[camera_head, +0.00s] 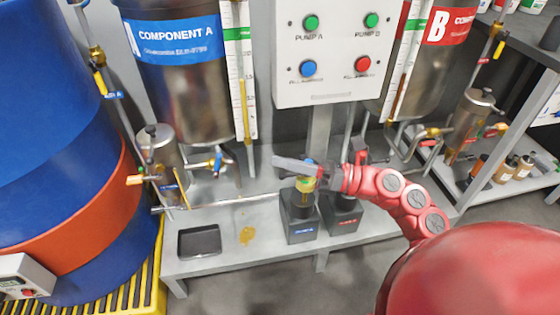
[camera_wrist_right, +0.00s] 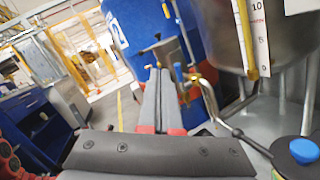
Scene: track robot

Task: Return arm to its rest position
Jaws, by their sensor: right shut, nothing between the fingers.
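My right arm is red and comes in from the lower right of the head view. Its gripper (camera_head: 292,166) is at the middle, in front of the pumps below the control panel. In the right wrist view the two grey fingers (camera_wrist_right: 160,103) lie side by side, shut, with nothing between them. The gripper points left across the bench, toward the small metal canister (camera_head: 162,150) beside the blue drum, and looks clear of it. My left gripper is not in view.
A panel (camera_head: 340,88) with green, blue and red buttons hangs above. The Component A tank (camera_head: 190,95) and tank B (camera_head: 420,80) flank it. Two pumps (camera_head: 299,222) stand on the metal bench, with a black tray (camera_head: 199,241) and a yellow-brown spill (camera_head: 247,235) left of them. A blue drum (camera_head: 50,130) stands left.

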